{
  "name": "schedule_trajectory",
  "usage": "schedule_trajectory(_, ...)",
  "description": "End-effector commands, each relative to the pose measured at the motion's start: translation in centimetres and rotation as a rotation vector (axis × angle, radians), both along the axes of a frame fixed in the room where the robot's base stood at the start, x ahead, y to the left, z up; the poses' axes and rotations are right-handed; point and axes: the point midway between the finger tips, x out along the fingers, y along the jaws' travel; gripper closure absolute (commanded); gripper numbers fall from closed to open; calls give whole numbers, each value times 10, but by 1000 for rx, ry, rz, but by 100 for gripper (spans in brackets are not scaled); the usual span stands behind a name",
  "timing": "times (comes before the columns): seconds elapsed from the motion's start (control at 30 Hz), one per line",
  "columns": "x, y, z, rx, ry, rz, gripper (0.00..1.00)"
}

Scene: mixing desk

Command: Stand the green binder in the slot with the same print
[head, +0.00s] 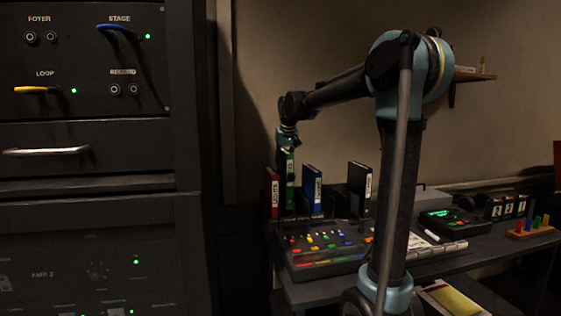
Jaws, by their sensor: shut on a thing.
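The green binder (289,185) is upright at the back left of the desk, between the red binder (272,192) and the blue binder (313,188). My gripper (289,151) points down and is shut on the top of the green binder. A white label shows on its spine, too small to read. The mixing desk hides the binder's lower end, so I cannot tell whether it rests in a slot. The slot prints are too small to read. A black binder (361,187) stands farther right, with a gap between it and the blue one.
The mixing desk (324,262) with coloured knobs is in front of the binders. A dark device (454,222), small numbered black boxes (507,207) and a wooden peg stand (531,232) are to the right. A tall equipment rack (98,160) fills the left side.

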Motion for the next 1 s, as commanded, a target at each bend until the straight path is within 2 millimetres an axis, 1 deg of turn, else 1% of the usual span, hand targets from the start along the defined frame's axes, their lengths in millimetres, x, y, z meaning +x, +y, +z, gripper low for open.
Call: schedule_trajectory(1.0, 0, 1, -64, 1, -1, 1, 100)
